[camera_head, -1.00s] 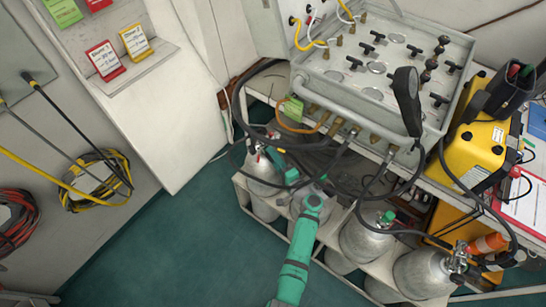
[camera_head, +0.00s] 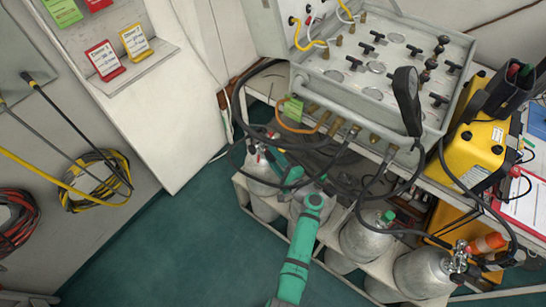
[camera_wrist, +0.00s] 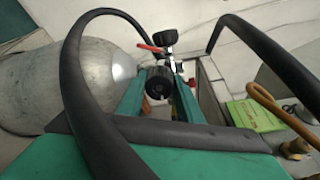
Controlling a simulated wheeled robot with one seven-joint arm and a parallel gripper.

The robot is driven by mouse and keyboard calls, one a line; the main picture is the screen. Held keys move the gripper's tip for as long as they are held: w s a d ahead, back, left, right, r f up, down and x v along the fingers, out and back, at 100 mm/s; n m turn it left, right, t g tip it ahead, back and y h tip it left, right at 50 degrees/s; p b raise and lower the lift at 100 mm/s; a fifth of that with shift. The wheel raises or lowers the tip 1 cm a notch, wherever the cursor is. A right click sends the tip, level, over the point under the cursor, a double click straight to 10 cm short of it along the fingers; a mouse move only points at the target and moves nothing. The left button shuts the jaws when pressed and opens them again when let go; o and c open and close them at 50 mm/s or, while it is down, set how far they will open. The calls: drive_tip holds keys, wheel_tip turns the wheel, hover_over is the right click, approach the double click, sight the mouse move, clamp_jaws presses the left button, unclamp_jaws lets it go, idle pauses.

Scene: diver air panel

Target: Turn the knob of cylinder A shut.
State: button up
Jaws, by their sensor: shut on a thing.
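The leftmost silver cylinder (camera_head: 262,172) stands in the low rack under the panel; I cannot read a letter on it. In the wrist view its grey body (camera_wrist: 70,85) lies to the left. Its valve has a black knob (camera_wrist: 158,86) and a red lever (camera_wrist: 150,48) beyond it. My gripper (camera_wrist: 160,76) has its green fingers on either side of the black knob and is shut on it. In the head view my gripper (camera_head: 270,153) is at the valve, and hoses and my wrist hide the knob.
Black hoses (camera_head: 238,110) loop around the valve and cross close to my wrist. The air panel (camera_head: 385,60) overhangs the rack. More cylinders (camera_head: 366,238) stand to the right. The floor at left is clear.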

drive_tip(key=shift+f, duration=0.1)
drive_tip(key=o, duration=1)
drive_tip(key=shift+o, duration=0.2)
